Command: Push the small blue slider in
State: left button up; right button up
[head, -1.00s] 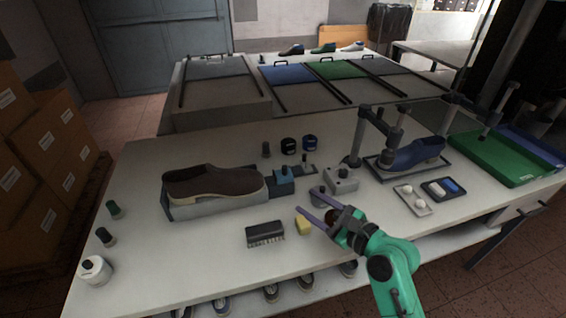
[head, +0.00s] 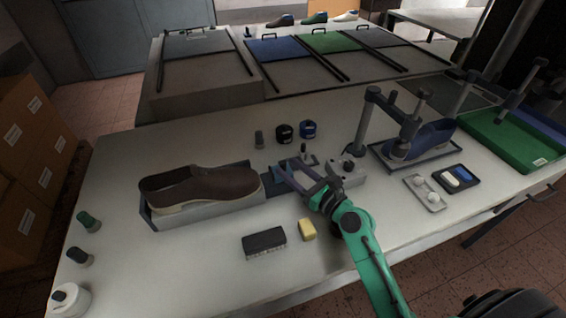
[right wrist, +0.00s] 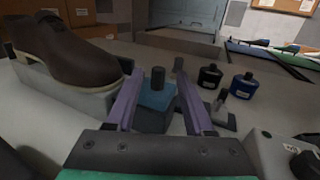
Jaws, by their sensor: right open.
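The small blue slider (right wrist: 157,96) is a blue block with a dark upright knob, on a dark rail at the right end of the shoe stand. In the head view the slider (head: 274,181) is partly hidden by my right gripper. My right gripper (head: 289,168) is open, its two purple fingers pointing at the slider. In the right wrist view the slider shows between the fingers (right wrist: 158,80); I cannot tell whether they touch it. A brown shoe (head: 198,187) rests on the grey stand (head: 205,211) to the left. My left gripper is not in view.
A grey box with a knob (head: 348,171) stands close right of my gripper. Two dark jars (head: 296,132) are behind it. A brush (head: 264,243) and a yellow block (head: 307,230) lie in front.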

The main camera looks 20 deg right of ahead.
aim_at(285, 165)
jog(key=x, duration=0.3)
jog(key=shift+w+a+r, duration=0.1)
jog(key=shift+a+r, duration=0.05)
jog(key=shift+a, duration=0.05)
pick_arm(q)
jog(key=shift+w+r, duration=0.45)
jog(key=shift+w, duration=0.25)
pick_arm(e)
grip_shut()
dwell(0.5)
